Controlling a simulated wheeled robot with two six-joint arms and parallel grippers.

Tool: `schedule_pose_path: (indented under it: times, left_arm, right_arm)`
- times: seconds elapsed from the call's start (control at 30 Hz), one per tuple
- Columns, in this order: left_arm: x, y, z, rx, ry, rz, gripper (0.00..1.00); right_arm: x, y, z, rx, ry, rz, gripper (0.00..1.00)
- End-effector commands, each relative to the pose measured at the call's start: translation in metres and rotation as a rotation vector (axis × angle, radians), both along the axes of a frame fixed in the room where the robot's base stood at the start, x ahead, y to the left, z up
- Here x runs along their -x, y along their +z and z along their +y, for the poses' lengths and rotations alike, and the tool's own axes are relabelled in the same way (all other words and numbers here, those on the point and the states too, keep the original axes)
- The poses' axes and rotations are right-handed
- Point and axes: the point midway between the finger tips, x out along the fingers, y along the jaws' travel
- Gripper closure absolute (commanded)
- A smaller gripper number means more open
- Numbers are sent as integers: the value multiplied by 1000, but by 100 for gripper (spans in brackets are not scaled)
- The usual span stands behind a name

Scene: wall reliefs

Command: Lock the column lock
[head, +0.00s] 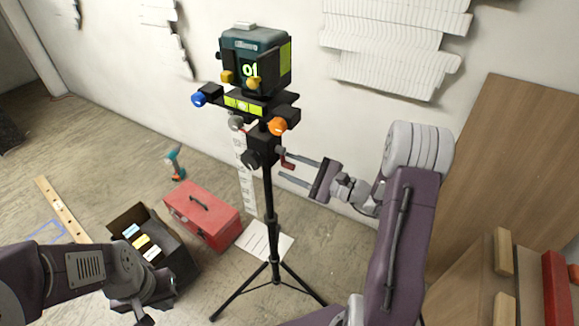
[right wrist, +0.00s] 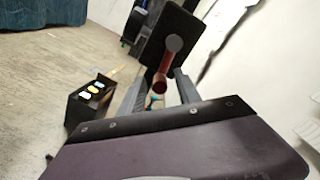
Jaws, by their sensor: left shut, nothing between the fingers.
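A tripod (head: 268,205) with a black column carries a teal instrument (head: 255,62) with a lit green display. A red lever (head: 287,163), which looks like the column lock, sticks out at the right of the column's black head block (head: 262,145). The lever appears between the fingers; contact cannot be told. My left gripper (head: 145,316) is shut and empty at the bottom left, partly cut off.
Blue (head: 198,99) and orange (head: 277,126) knobs stick out below the instrument. A red toolbox (head: 203,214), an open dark box (head: 170,255) and a teal drill (head: 175,163) are on the floor. A wall with white reliefs (head: 395,45) stands close behind; a wooden board leans at right.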

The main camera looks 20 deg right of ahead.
Motion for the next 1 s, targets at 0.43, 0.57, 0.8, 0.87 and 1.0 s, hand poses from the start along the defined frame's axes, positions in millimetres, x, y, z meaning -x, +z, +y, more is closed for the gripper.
schedule_pose_path:
  times: [0.43, 0.57, 0.8, 0.87, 1.0]
  left_arm:
    - [0, 0, 0, 0, 0, 0, 100]
    - [0, 0, 0, 0, 0, 0, 100]
    - [0, 7, 0, 0, 0, 0, 100]
    - [0, 8, 0, 0, 0, 0, 100]
    - [0, 6, 0, 0, 0, 0, 100]
  right_arm:
    - [-6, 0, 5, 0, 0, 0, 91]
    - [-5, 0, 5, 0, 1, 1, 100]
    - [-1, 1, 11, -89, 4, 78, 100]
    - [1, 0, 12, -116, 3, 101, 100]
    - [1, -2, 13, -121, 5, 106, 100]
